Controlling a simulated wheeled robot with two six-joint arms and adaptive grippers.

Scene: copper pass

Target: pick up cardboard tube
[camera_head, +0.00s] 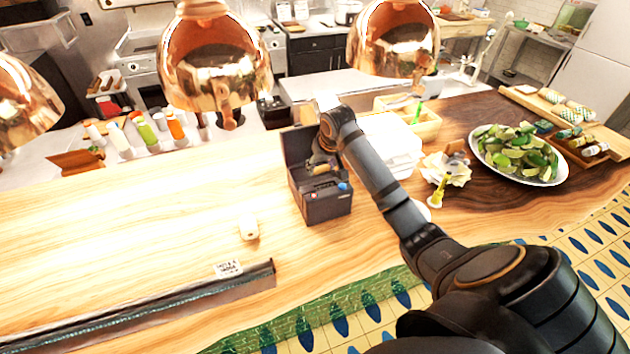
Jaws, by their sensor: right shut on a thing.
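My right gripper (322,158) reaches over a dark open-topped box (326,208) on the wooden counter. It is shut on a small tan cylinder (320,169), which looks like the cardboard tube. The tube shows only in part, at the level of the box's opening. The gripper's fingers and the box walls hide the rest, and I cannot tell whether the tube touches the box. My left gripper is not in view.
Copper lamps (215,65) hang over the counter's far side. Right of my arm stand a white stack (392,140), a crumpled paper wrapper (447,172) and a platter of lime wedges (545,176). A small white item (248,228) lies left of the box. The left counter is mostly clear.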

